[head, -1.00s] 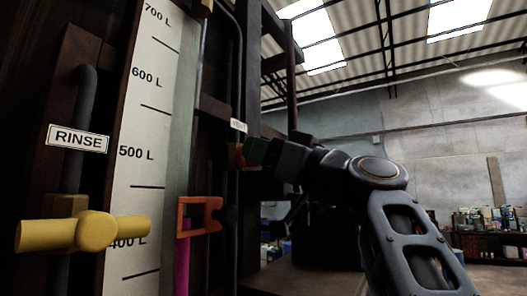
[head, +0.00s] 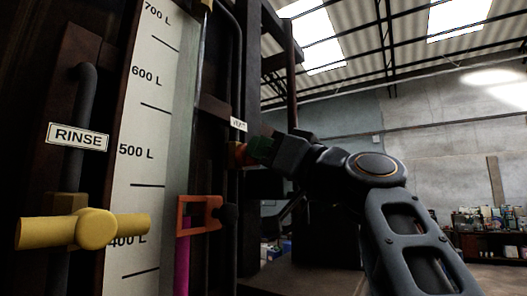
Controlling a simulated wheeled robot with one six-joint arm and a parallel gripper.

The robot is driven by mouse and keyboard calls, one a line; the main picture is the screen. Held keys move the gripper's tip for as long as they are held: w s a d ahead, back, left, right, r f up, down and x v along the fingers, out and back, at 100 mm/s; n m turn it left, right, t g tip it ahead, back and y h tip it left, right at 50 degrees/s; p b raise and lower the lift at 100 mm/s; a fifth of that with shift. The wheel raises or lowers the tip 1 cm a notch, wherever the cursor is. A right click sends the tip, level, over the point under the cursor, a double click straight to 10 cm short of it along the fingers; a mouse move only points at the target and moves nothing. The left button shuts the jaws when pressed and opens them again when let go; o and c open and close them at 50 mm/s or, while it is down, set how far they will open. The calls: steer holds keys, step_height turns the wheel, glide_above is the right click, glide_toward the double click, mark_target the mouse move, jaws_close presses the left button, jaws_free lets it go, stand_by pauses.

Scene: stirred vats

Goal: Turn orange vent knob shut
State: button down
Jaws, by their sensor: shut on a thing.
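The orange vent knob (head: 239,154) shows as a small orange-red patch on the dark vat front, just below a small white label (head: 238,124).
A yellow valve handle (head: 95,229) sticks out at the lower left under a RINSE sign (head: 78,137). A white litre scale (head: 150,150) stands beside it. An orange bracket (head: 199,213) on a magenta rod (head: 183,262) is below my gripper. Shelves (head: 487,235) stand far right.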

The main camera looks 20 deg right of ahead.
steer(key=shift+w+d+f+m+g+h+p, duration=0.2)
steer(key=shift+m+h+p, duration=0.85)
steer(key=shift+m, duration=2.15)
steer(key=shift+s+a+r+m+g+h+p, duration=0.2)
steer(key=shift+m+h+p, duration=0.4)
steer(key=shift+m+h, duration=1.7)
steer(key=shift+w+d+f+m+g+h+p, duration=0.1)
steer(key=shift+d+f+m+g+h+p, duration=0.45)
steer(key=shift+m, duration=3.55)
steer(key=shift+a+r, duration=0.35)
steer(key=shift+a, duration=0.05)
steer(key=c, duration=1.1)
jaws_free()
steer(key=shift+t, duration=0.25)
